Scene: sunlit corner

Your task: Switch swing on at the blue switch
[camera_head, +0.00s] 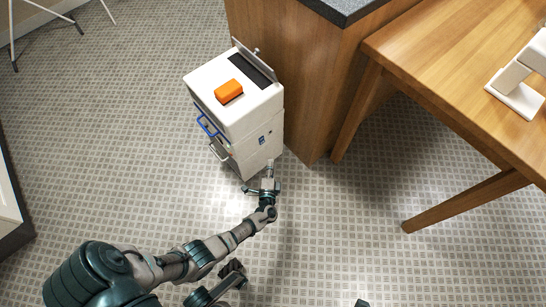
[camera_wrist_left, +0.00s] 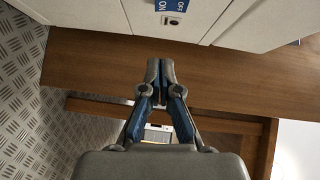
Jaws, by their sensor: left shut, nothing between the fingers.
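The blue switch (camera_head: 262,140) is a small blue patch on the right-hand side face of the white cabinet (camera_head: 240,115). In the left wrist view, a blue plate (camera_wrist_left: 172,5) with ON and OFF lettering shows upside down at the top edge, partly cut off. A small dark-centred fitting (camera_wrist_left: 173,21) sits beside it. My left gripper (camera_head: 269,165) is in front of that side face, below the switch. Its fingertips (camera_wrist_left: 160,68) are together and empty, apart from the plate in the left wrist view. The switch's position is too small to read.
An orange block (camera_head: 229,92) lies on top of the cabinet, near a raised lid (camera_head: 256,60). A blue handle (camera_head: 207,125) is on the cabinet's front. A wooden counter (camera_head: 290,90) stands close behind, and a wooden table (camera_head: 440,60) to the right. Floor in front is open.

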